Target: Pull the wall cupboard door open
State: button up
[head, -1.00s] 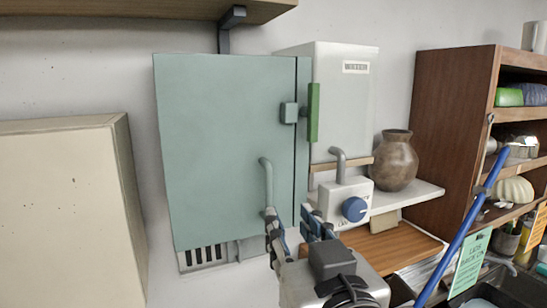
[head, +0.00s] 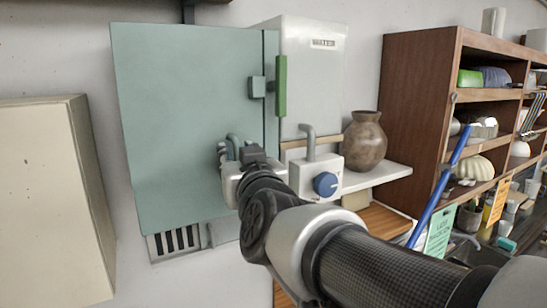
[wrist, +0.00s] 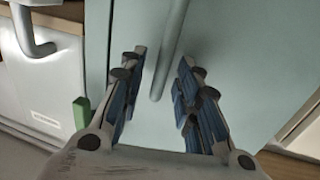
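The teal wall cupboard door (head: 180,110) is closed flat against its frame, with a green latch piece (head: 281,86) at its right edge. Its grey bar handle (head: 233,140) is mostly hidden behind my gripper in the head view. My gripper (head: 238,150) is at the handle, in front of the door. In the wrist view, my gripper (wrist: 160,80) is open, with its blue-padded fingers on either side of the handle (wrist: 168,55). Gaps show between the handle and both fingers, so it is not clasped.
A white box with a blue knob (head: 326,184) and a brown vase (head: 366,140) stand on a shelf to the right. A cream cabinet (head: 50,190) is at the left. A wooden shelf unit (head: 420,120) and a blue pole (head: 440,190) are farther right.

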jog(key=shift+w+a, duration=0.2)
jog(key=shift+w, duration=0.35)
jog(key=shift+c, duration=0.5)
grip_shut()
jog(key=shift+r, duration=0.15)
